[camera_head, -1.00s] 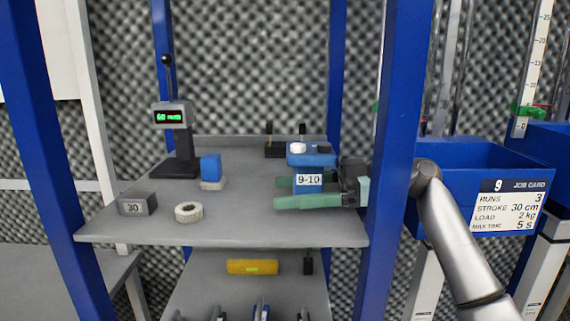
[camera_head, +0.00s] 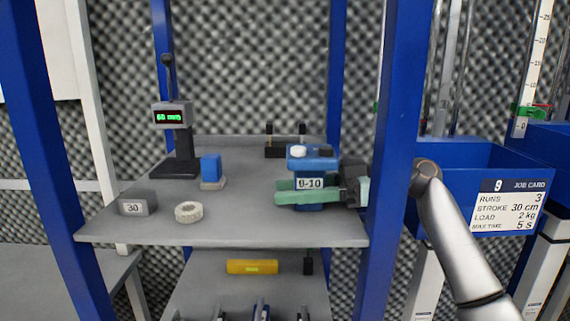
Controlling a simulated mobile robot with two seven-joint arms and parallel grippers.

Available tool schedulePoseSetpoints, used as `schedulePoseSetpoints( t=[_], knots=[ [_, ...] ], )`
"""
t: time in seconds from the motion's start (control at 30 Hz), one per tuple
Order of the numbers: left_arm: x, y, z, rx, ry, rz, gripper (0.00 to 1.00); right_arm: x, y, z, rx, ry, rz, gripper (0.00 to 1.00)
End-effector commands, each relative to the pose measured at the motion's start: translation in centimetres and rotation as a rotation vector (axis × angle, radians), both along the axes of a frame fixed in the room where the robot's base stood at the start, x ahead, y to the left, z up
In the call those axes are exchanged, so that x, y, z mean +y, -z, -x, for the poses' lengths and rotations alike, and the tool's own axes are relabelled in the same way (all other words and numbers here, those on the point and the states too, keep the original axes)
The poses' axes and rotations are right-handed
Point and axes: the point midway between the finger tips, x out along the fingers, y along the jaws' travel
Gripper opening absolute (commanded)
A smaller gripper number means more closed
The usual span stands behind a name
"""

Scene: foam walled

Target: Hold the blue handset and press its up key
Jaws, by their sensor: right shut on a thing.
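The blue handset (camera_head: 312,160) stands upright over the right part of the upper shelf. It has a white key (camera_head: 298,151) and a dark key (camera_head: 325,152) on top, and a white label reading about "0-10" on its front. Which key is the up key I cannot tell. My right gripper (camera_head: 308,190) reaches in from the right, past the blue post. Its green fingers are shut on the handset's lower body, one in front and one behind. The front finger hides part of the handset below the label. My left gripper is not in view.
The grey shelf (camera_head: 240,228) also carries a block marked 30 (camera_head: 138,207), a tape roll (camera_head: 189,212), a small blue device (camera_head: 211,168) and a stand with a green display (camera_head: 174,117). A blue post (camera_head: 398,120) stands close by my right arm. The shelf's front middle is clear.

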Motion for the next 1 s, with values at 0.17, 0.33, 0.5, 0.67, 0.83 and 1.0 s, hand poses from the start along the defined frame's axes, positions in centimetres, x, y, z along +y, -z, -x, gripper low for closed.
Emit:
schedulePoseSetpoints(
  t=[0.17,0.33,0.5,0.67,0.83,1.0],
  knots=[
    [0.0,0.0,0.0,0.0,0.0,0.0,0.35,-0.01,-0.02,0.0,0.0,0.0,0.0,0.16],
    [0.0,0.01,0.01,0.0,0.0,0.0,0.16,-0.01,-0.03,0.0,0.0,0.0,0.0,0.16],
    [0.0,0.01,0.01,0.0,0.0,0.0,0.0,-0.01,-0.03,0.0,0.0,0.0,0.0,0.16],
    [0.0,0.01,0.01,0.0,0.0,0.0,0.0,-0.01,-0.03,0.0,-0.001,0.0,-0.001,0.16],
    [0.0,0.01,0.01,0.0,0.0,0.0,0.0,-0.01,-0.04,0.0,-0.001,0.0,-0.001,0.16],
    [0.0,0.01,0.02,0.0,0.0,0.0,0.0,-0.01,-0.04,0.0,-0.001,0.0,-0.001,0.16]
  ],
)
